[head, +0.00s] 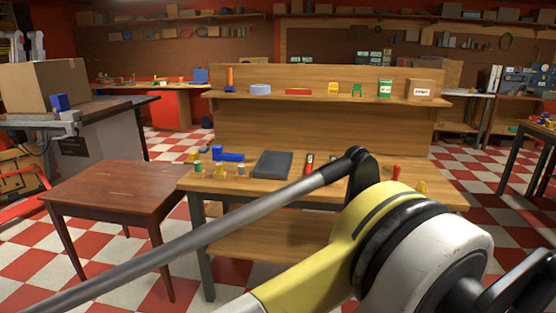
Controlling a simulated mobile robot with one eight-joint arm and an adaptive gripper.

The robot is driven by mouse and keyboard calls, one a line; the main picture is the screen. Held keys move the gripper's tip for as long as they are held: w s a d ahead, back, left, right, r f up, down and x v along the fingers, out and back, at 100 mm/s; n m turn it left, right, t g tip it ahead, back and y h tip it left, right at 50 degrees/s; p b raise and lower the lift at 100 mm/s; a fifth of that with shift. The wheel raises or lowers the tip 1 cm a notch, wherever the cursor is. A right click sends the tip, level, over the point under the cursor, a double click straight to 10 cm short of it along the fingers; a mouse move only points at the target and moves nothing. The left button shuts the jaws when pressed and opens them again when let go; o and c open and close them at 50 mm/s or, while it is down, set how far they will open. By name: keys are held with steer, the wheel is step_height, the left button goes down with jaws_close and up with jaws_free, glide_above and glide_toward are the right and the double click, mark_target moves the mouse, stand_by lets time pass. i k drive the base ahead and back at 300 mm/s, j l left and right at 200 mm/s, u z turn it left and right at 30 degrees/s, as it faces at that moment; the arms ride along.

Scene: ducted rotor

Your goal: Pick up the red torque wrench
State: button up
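No torque wrench can be made out for certain. A small upright red object (396,172) stands at the right of the wooden workbench (240,188), partly behind my arm. My yellow, white and black arm fills the lower right and hides part of the bench top. I cannot make out my gripper's fingertips in this view.
A blue tool-shaped object (230,154) and several small cans share the bench top. A shelf (325,97) above holds small items and boxes. A brown side table (115,188) with a bare top stands left. A cardboard box (40,87) sits on a counter. Checkered floor shows between.

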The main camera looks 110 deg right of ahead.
mark_target(310, 155)
steer(key=k+l+z, duration=0.1)
steer(key=z, duration=0.4)
steer(key=k+l+z, duration=0.15)
steer(key=z, duration=0.75)
steer(key=l+z, duration=0.15)
steer(key=z, duration=0.75)
steer(key=l+z, duration=0.1)
steer(key=z, duration=0.8)
steer(key=i+l+z, duration=0.1)
steer(key=z, duration=0.75)
steer(key=i+j, duration=0.3)
steer(key=i, duration=0.15)
steer(key=i+j, duration=0.3)
steer(key=i, duration=0.15)
steer(key=i+j+z, duration=0.1)
steer(key=i+j, duration=0.15)
steer(key=i, duration=0.25)
